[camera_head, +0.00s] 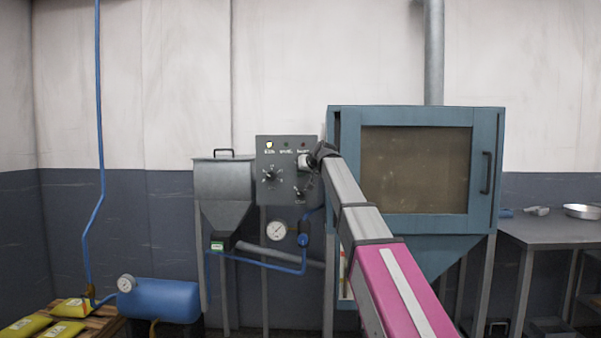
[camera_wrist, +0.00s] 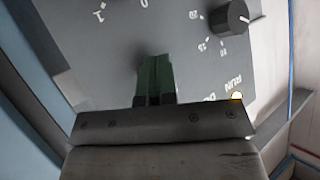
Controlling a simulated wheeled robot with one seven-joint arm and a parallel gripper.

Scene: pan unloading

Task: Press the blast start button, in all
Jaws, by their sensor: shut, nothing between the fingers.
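The grey control panel (camera_head: 262,190) hangs on the wall left of the blast cabinet. It also fills the upper part of the wrist view (camera_wrist: 110,50), seen upside down. My gripper (camera_wrist: 155,62) is shut and empty, its greenish finger tips pointing at the panel face between the dial markings and the lamp labels. In the head view my gripper (camera_head: 303,161) is at the panel's right part, and my arm hides that side. I cannot tell whether the tips touch the panel. No start button shows clearly; it may be behind my gripper.
The panel has a lit yellow lamp (camera_head: 269,144) and a black knob (camera_head: 270,175). The blue blast cabinet (camera_head: 487,125) stands close on the right, its door shut. A hopper (camera_head: 222,180) stands left. A metal table (camera_head: 550,232) is at far right.

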